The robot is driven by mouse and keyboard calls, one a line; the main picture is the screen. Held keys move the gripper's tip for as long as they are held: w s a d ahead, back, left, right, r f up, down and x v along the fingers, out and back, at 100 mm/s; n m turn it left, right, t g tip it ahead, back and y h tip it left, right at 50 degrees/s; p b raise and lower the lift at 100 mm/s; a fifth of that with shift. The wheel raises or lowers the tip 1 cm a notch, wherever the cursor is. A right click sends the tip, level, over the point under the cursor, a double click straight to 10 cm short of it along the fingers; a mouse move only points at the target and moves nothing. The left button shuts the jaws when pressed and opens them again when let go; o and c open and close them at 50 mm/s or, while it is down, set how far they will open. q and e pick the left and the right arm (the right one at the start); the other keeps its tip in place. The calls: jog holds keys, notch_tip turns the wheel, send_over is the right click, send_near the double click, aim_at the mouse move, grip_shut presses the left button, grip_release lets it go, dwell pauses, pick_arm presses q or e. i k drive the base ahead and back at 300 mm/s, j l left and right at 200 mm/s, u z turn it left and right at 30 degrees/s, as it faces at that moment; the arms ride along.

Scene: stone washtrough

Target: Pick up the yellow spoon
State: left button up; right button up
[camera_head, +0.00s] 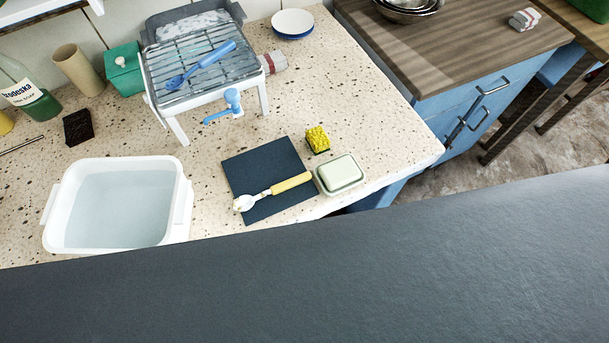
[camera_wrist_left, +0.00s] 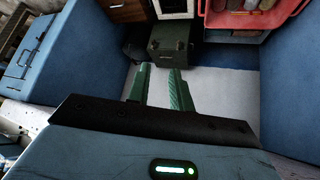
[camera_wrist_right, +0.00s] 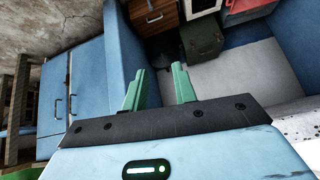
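The yellow spoon (camera_head: 274,191) has a yellow handle and a pale bowl. Neither gripper shows in the head view. My left gripper (camera_wrist_left: 158,72) shows in the left wrist view, with its green fingers apart and nothing between them. My right gripper (camera_wrist_right: 159,70) shows in the right wrist view, also open and empty. The spoon is in neither wrist view.
A white water basin (camera_head: 68,243) is left. A rack (camera_head: 200,72) with a blue utensil stands behind. A dark surface fills the head view's bottom.

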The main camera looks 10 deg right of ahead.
aim_at(287, 184)
jog(key=k+j+u, duration=0.1)
jog(key=k+j, duration=0.15)
jog(key=k+j+u, duration=0.1)
jog(key=j, duration=0.4)
jog(key=k+j, duration=0.3)
jog(key=k+j+u, duration=0.15)
jog(key=j, duration=0.35)
jog(key=i, duration=0.1)
